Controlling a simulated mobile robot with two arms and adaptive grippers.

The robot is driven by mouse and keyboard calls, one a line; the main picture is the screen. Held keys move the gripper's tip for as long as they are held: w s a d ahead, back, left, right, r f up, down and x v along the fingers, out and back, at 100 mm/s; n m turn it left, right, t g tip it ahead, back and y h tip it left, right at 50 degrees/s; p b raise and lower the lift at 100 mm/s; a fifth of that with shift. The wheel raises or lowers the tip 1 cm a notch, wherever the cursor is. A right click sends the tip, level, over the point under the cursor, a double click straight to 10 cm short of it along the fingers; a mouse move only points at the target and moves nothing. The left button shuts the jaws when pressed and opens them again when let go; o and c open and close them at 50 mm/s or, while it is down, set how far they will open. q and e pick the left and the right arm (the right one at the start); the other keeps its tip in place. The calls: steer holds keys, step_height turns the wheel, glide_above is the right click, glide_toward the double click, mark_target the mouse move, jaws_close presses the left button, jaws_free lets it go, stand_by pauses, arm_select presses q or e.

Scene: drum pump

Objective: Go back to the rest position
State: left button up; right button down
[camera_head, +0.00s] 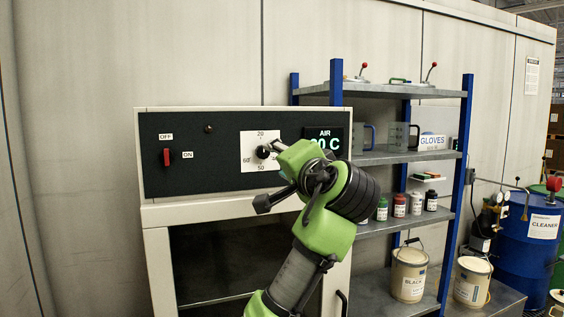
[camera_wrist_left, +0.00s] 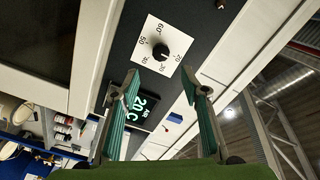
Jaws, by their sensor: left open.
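My left gripper (camera_head: 276,148) is in front of the oven-like cabinet's dark control panel (camera_head: 219,178), close to the dial knob (camera_head: 263,152). In the left wrist view, its two green fingers (camera_wrist_left: 160,82) are spread apart with nothing between them. The black knob (camera_wrist_left: 160,52) sits on its white numbered plate just beyond the fingertips, apart from them. The AIR display (camera_head: 331,141) is partly covered by my arm in the head view; it reads 20 C in the left wrist view (camera_wrist_left: 138,109). My right gripper is not in view.
A red switch (camera_head: 166,157) with OFF and ON labels is left on the panel. Right of the cabinet, a blue-post shelf (camera_head: 462,140) holds jugs, small bottles and a paint can (camera_head: 409,274). A blue drum (camera_head: 527,240) stands further right. The wall is close behind.

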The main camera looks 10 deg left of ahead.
arm_select(q)
steer(key=shift+s+d, duration=0.3)
steer(key=shift+s, duration=0.15)
